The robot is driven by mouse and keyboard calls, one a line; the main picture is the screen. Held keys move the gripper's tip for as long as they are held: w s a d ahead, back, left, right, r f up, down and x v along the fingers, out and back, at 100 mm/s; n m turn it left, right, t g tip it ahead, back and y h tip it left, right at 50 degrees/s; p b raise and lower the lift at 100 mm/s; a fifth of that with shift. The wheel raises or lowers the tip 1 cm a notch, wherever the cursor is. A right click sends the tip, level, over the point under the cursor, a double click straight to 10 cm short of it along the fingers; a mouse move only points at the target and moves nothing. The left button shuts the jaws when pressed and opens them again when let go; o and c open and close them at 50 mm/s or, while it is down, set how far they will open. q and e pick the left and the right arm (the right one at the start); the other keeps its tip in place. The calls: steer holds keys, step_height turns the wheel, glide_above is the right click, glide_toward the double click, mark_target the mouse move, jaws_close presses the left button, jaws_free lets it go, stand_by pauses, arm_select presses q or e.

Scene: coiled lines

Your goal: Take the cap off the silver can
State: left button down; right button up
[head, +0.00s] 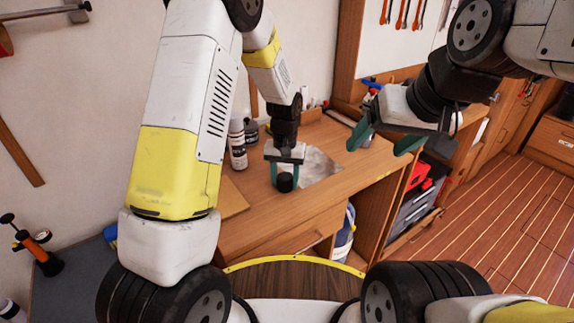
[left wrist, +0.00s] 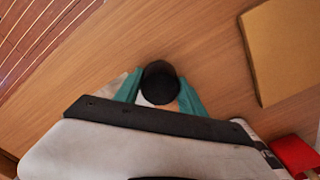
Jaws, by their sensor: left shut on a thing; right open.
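My left gripper (head: 285,178) is over the desk with its teal fingers shut on a small black cap (head: 285,183). In the left wrist view the cap (left wrist: 160,83) shows as a dark round piece between the fingertips. No can shows under it in the head view; a pale patch behind it in the wrist view is unclear. A slim can (head: 237,146) with pale and dark bands stands upright near the wall, left of the gripper; I cannot tell whether it is the silver can. My right gripper (head: 386,140) is open and empty, to the right above the desk edge.
The wooden desk (head: 245,222) has a pale crumpled sheet (head: 322,163) beside the left gripper and a flat brown board (left wrist: 288,45) at its left. A dark round container (head: 251,131) stands by the slim can. The desk's front is mostly clear.

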arm_select(q)
steer(key=c, duration=0.7)
jaws_free()
steer(key=shift+f, duration=0.1)
